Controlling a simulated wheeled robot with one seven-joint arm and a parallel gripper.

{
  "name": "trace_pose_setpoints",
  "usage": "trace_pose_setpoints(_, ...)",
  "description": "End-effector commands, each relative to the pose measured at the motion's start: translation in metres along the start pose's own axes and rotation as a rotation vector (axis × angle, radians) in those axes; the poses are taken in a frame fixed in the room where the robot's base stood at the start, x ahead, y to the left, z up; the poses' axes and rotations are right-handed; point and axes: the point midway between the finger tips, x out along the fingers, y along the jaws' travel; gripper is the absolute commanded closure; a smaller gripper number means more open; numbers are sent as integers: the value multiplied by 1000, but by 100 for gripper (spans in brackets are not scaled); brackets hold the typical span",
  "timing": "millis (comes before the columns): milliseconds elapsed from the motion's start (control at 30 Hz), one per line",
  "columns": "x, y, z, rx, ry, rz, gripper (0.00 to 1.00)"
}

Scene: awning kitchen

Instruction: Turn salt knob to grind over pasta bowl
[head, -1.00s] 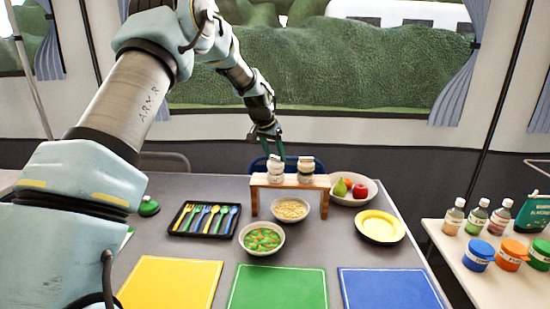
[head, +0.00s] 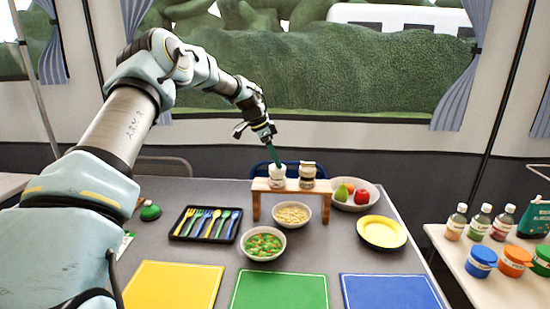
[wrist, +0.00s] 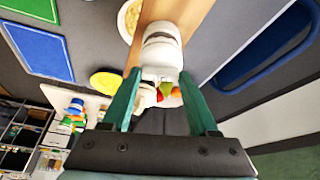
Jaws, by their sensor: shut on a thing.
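Two grinders stand side by side on a small wooden stand: a pale left grinder (head: 277,182) and a right grinder (head: 307,183) with a darker middle. Their labels are too small to read; the pale one looks like the salt. My gripper (head: 275,163) comes down from above and is shut on the left grinder's knob. In the wrist view the green fingers lie on either side of the white knob (wrist: 160,62). The pasta bowl (head: 292,214) sits below the stand, and part of it shows in the wrist view (wrist: 133,12).
The wooden stand (head: 323,190) is close to a fruit bowl (head: 369,199) and yellow plates (head: 382,230). A vegetable bowl (head: 263,243) and black cutlery tray (head: 176,236) lie nearer and left. Coloured mats (head: 280,292) line the front.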

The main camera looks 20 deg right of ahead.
Motion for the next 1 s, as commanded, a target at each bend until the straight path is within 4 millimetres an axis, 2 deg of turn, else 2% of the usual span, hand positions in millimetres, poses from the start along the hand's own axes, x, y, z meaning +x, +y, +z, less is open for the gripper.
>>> trace_pose_setpoints(567, 0, -1, 1, 35, -2, 13, 96)
trace_pose_setpoints(600, 0, -1, 1, 35, -2, 13, 39)
trace_pose_setpoints(867, 0, -1, 0, 34, -1, 14, 10)
trace_pose_setpoints(1000, 0, 0, 0, 34, -1, 14, 10)
